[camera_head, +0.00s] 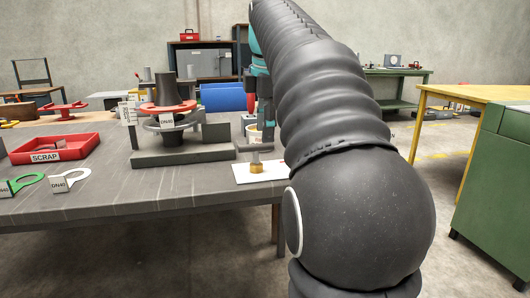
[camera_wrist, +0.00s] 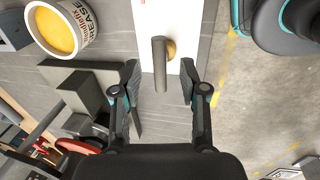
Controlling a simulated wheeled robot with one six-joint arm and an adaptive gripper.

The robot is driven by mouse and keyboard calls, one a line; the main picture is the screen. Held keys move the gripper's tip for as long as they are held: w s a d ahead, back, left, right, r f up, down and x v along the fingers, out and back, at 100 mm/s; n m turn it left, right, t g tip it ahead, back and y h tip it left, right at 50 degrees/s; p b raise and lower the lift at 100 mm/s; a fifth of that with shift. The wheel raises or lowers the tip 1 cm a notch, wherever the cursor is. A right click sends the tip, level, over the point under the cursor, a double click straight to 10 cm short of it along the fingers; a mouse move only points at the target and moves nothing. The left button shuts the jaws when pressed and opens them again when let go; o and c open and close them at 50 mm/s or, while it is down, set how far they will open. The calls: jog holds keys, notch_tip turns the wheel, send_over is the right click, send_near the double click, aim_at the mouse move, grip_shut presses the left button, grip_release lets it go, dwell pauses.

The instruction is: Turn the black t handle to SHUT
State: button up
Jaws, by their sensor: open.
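The black T handle (camera_head: 255,150) stands on a brass stem above a white plate (camera_head: 275,174) near the table's right front. In the wrist view, the handle's dark bar (camera_wrist: 159,64) runs up and down the picture, with the brass part (camera_wrist: 171,49) behind its right side. My gripper (camera_wrist: 159,82) is open. One fingertip is to the left of the bar and one to the right, with visible gaps on both sides. I cannot tell how far above the handle the fingertips are. A little red marking shows at the plate's top edge; no SHUT label is readable.
An open grease tin (camera_wrist: 62,30) stands left of the plate in the wrist view. A dark fixture (camera_head: 185,155) with a red-ringed flanged spool (camera_head: 168,107) stands left of the handle. A red SCRAP tray (camera_head: 55,149) is farther left. Floor lies beyond the table's right edge.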

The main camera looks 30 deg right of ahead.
aim_at(265, 147)
jog(key=shift+w+d+f+b, duration=0.1)
jog(key=shift+w+f+b, duration=0.05)
jog(key=shift+f, duration=0.75)
jog(key=shift+w+a+f+b, duration=0.1)
jog(key=shift+w+f+b, duration=0.1)
jog(key=shift+f, duration=0.65)
jog(key=shift+w+d+f+b, duration=0.1)
jog(key=shift+w+f, duration=0.05)
jog(key=shift+f, duration=0.75)
jog(key=shift+c, duration=0.2)
jog(key=shift+d, duration=0.1)
grip_shut()
